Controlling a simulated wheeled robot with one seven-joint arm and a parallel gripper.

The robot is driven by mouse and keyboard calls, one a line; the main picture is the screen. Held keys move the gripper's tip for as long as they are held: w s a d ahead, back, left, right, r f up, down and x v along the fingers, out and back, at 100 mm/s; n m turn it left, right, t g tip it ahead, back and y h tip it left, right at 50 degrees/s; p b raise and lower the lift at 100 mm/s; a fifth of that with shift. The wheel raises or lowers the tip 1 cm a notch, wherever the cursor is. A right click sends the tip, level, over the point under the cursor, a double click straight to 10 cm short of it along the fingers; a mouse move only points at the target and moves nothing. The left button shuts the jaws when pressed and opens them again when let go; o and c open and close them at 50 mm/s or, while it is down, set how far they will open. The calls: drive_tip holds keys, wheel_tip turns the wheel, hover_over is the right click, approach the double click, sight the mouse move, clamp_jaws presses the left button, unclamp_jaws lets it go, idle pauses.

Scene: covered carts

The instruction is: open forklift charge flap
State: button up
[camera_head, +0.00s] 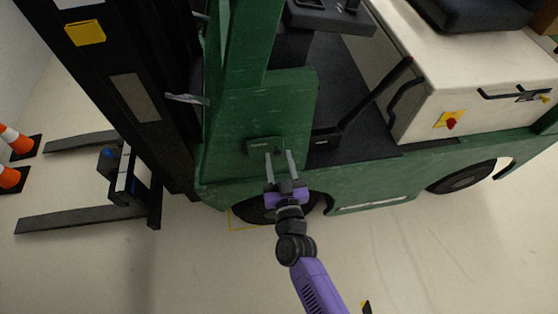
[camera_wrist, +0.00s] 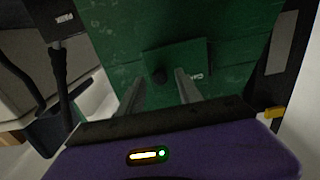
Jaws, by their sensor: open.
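The forklift (camera_head: 240,120) is green with a dark mast at the left. The charge flap looks like a small green plate (camera_head: 262,144) low on its green front side panel.
Dark forks (camera_head: 80,218) stick out to the left near the floor. Orange cones (camera_head: 12,160) stand at the far left. A wheel (camera_head: 270,207) is behind my arm. A cream battery cover (camera_head: 450,80) with a red knob is at the right. The floor in front is clear.

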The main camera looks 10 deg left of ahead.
drive_tip(key=shift+w, duration=0.1)
clamp_jaws()
idle(1.4)
